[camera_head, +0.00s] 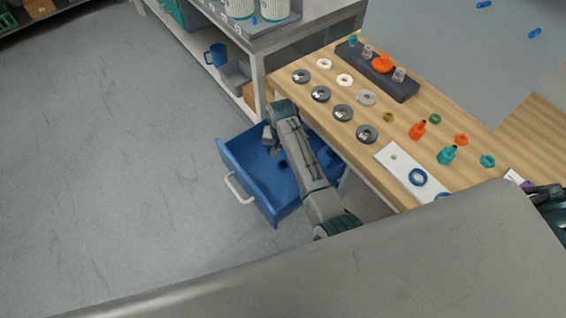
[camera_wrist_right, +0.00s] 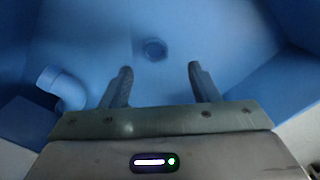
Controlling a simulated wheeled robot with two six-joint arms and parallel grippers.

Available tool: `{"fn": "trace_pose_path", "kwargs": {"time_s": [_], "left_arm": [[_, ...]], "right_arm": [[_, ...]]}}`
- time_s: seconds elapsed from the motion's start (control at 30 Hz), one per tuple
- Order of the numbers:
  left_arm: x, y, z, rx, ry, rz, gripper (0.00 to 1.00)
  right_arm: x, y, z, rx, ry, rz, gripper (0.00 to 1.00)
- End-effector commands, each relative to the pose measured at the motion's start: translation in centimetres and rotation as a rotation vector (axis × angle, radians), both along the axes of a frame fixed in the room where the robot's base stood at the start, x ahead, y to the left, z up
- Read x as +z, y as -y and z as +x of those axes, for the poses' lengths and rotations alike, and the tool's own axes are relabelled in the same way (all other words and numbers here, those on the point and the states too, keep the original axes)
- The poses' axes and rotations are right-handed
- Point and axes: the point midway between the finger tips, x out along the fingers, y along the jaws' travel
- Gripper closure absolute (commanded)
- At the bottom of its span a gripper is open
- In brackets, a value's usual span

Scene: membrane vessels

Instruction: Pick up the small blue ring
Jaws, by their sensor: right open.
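A small blue ring (camera_wrist_right: 153,49) lies flat on the floor of the open blue drawer in the right wrist view. My right gripper (camera_wrist_right: 160,70) is open and empty, pointing down into the drawer. In that view the ring shows just beyond the fingertips, between their lines and slightly left of centre; the height gap is hard to tell. In the head view my right arm hangs over the blue drawer (camera_head: 247,185), and I cannot make out the ring there. My left gripper is not clearly seen.
A blue curved tube-like piece (camera_wrist_right: 62,88) shows left of the fingers, and the drawer walls rise around them. The wooden table (camera_head: 320,128) beside the drawer bears dark discs, rings, orange and teal fittings, and a dark rack (camera_head: 403,90). Floor left of the drawer is clear.

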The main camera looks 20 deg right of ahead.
Motion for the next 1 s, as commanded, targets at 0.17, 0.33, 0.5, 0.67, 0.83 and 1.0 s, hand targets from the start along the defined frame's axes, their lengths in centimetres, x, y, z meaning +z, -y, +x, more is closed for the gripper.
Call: {"fn": "trace_pose_path", "kwargs": {"time_s": [0.17, 0.33, 0.5, 0.67, 0.83, 1.0], "left_arm": [[1.2, 0.0, 3.0, -0.002, 0.042, 0.0, 0.66], [1.2, 0.0, 2.6, -0.002, 0.036, 0.0, 0.66], [1.1, 0.0, 1.4, -0.001, 0.02, 0.001, 0.66], [1.1, -0.1, 1.1, -0.001, 0.016, 0.001, 0.66], [1.1, -0.1, 1.2, -0.001, 0.016, 0.001, 0.66], [1.1, 0.0, 1.3, -0.001, 0.018, 0.001, 0.66]], "right_arm": [[-2.6, 0.3, -0.8, 0.001, -0.004, -0.001, 0.45], [-4.0, 0.3, -0.7, 0.0, 0.0, -0.001, 0.45], [-4.1, 0.3, -0.7, 0.0, 0.0, -0.001, 0.45], [-4.1, 0.2, -0.7, 0.0, 0.0, -0.001, 0.66], [-4.1, 0.2, -0.7, 0.0, 0.0, -0.001, 0.92], [-4.1, 0.2, -0.7, 0.0, 0.0, -0.001, 0.92]]}}
